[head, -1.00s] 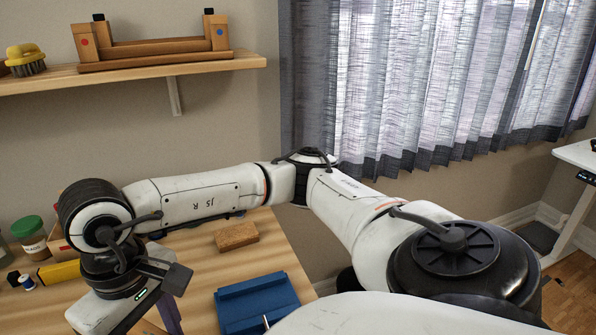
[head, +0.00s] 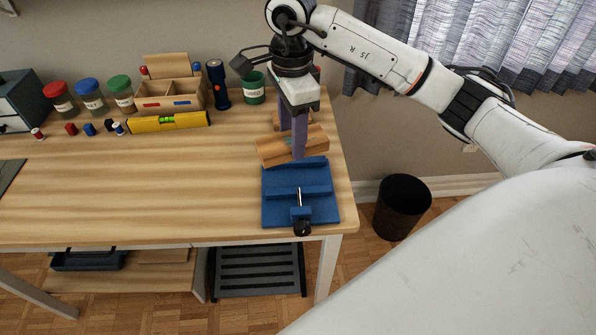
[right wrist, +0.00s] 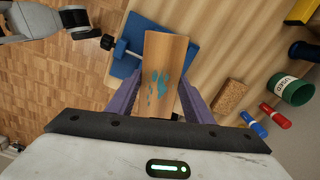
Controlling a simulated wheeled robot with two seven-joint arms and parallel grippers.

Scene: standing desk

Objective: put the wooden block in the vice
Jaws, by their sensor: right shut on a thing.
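The wooden block (head: 314,140) is a pale beam with a teal paint patch on its face, seen clearly in the right wrist view (right wrist: 158,72). My right gripper (head: 292,142) is shut on it, with a purple finger on either side. The blue vice (head: 282,212) stands at the table's front right corner, its screw and dark handle toward the front edge. The block is held at the vice's back end, overlapping its rear edge in the head view; I cannot tell whether they touch. In the right wrist view the vice (right wrist: 122,62) is partly hidden behind the block.
A cork block (right wrist: 228,97) lies behind the held block. A green tin (head: 254,90), a torch (head: 218,85), a wooden organiser (head: 165,98), a yellow level (head: 168,122) and jars line the table's back. The table's middle is clear. A black bin (head: 402,208) stands right of the table.

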